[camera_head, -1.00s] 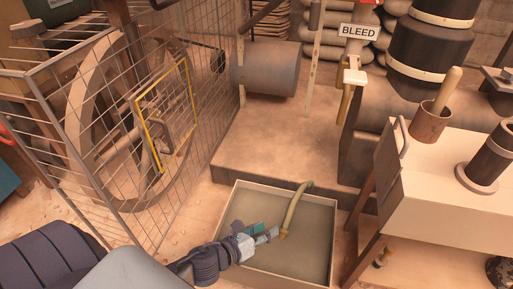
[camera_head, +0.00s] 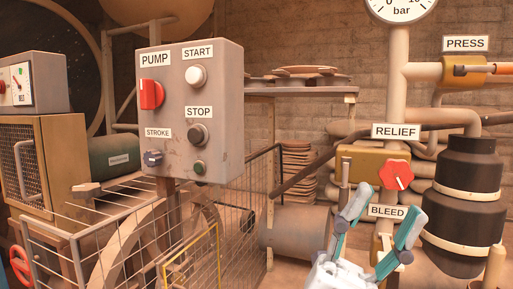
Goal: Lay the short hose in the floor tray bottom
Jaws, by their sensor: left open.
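My left gripper (camera_head: 385,208) points up at the bottom right of the head view. Its two teal-lined fingers are spread wide, with nothing between them. It appears in front of the valve pipes, just below the RELIEF label and overlapping the BLEED label area. The short hose and the floor tray are outside this view. My right gripper is not in view.
A control box (camera_head: 190,112) with PUMP, START, STOP and STROKE controls stands left of centre. A wire cage (camera_head: 75,235) surrounds a wheel below it. A red relief knob (camera_head: 396,175) and a black cylinder (camera_head: 467,195) are at the right.

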